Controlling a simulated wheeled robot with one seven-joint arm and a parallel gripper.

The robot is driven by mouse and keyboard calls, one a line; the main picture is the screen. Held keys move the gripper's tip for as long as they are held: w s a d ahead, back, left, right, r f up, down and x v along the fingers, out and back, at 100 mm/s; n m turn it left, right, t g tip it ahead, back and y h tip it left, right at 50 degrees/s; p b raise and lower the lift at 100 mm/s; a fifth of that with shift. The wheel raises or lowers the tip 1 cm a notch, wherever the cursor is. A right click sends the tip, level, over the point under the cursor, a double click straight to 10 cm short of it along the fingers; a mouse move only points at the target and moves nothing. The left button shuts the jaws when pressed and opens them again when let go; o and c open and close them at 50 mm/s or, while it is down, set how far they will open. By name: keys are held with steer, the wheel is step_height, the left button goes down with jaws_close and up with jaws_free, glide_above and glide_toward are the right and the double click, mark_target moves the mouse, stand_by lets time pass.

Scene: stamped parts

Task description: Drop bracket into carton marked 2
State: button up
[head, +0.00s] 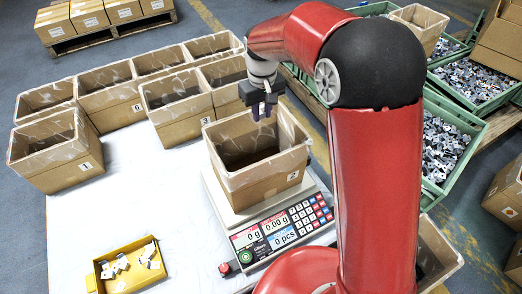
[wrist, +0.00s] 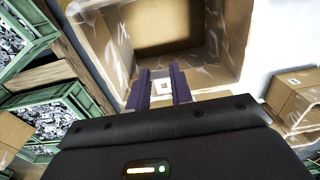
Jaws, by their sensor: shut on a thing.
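The open carton (head: 255,186) with a small label that seems to read 2 stands upright on the scale (head: 275,236). Its lined opening also shows in the wrist view (wrist: 205,35). My gripper (head: 262,110) points down above the carton's far rim. In the wrist view my gripper (wrist: 162,88) has its purple fingers shut on a small pale bracket (wrist: 162,87), mostly hidden between them. The carton's inside looks empty where I can see it.
Several lined cartons, including carton 1 (head: 60,150) and carton 3 (head: 178,105), stand behind and left on the white table (head: 130,205). A yellow tray (head: 105,284) of loose brackets lies front left. Green crates (head: 448,135) of parts stand right.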

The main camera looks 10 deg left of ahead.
step_height(320, 180, down, 6)
steer(key=b, duration=0.4)
steer(key=shift+s, duration=0.1)
steer(key=shift+r, duration=0.1)
steer(key=o, duration=1)
steer(key=shift+r, duration=3.9)
